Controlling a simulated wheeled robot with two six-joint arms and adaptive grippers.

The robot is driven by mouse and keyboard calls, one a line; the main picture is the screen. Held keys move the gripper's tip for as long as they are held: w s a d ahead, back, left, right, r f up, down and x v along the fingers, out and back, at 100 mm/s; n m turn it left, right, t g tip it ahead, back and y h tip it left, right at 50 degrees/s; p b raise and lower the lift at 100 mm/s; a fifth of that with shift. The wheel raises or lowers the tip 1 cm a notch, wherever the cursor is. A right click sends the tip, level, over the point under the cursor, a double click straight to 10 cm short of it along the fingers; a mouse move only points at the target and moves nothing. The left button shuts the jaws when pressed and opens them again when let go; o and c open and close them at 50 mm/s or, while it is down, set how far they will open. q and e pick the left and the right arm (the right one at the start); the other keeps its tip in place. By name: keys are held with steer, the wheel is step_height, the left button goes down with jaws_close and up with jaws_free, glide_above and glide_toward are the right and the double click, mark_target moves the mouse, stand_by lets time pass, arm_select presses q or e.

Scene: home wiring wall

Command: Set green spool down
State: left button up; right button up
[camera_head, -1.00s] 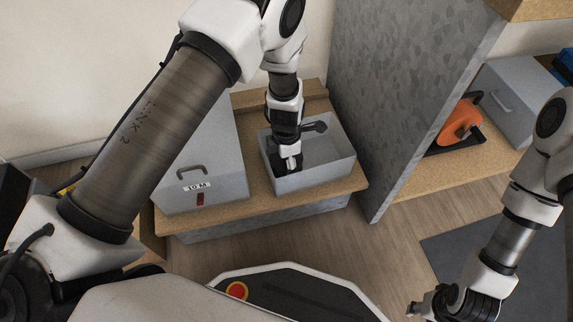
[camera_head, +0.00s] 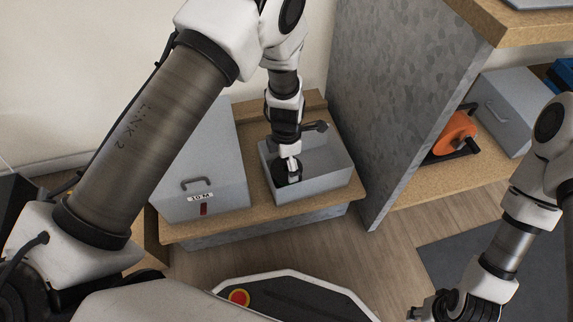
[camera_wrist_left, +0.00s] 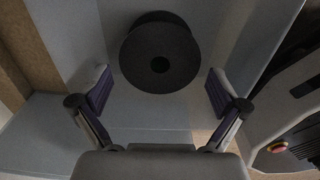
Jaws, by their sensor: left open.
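A dark spool (camera_wrist_left: 160,58) stands inside a grey open bin in the left wrist view, its round black flange and centre hole facing the camera. No green shows on it from this angle. My left gripper (camera_wrist_left: 158,88) is open, one finger on each side of the spool's lower part, with gaps visible. In the head view my left gripper (camera_head: 288,178) reaches down into the left part of the grey bin (camera_head: 318,188); the spool cannot be clearly told apart there. My right gripper (camera_head: 428,308) is at the bottom right, partly cut off and away from the bin.
A closed grey box (camera_head: 200,160) labelled "10 M" stands left of the bin on a wooden shelf (camera_head: 255,222). A grey speckled panel (camera_head: 385,110) rises at the right. Beyond it are an orange reel (camera_head: 453,138) and another grey box (camera_head: 508,105).

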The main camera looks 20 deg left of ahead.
arm_select(q)
step_height(320, 180, up, 7)
steer(key=p, duration=0.2)
steer(key=shift+r+p, duration=0.2)
steer(key=shift+p, duration=0.2)
arm_select(e)
step_height(320, 180, up, 4)
steer(key=shift+r, duration=0.1)
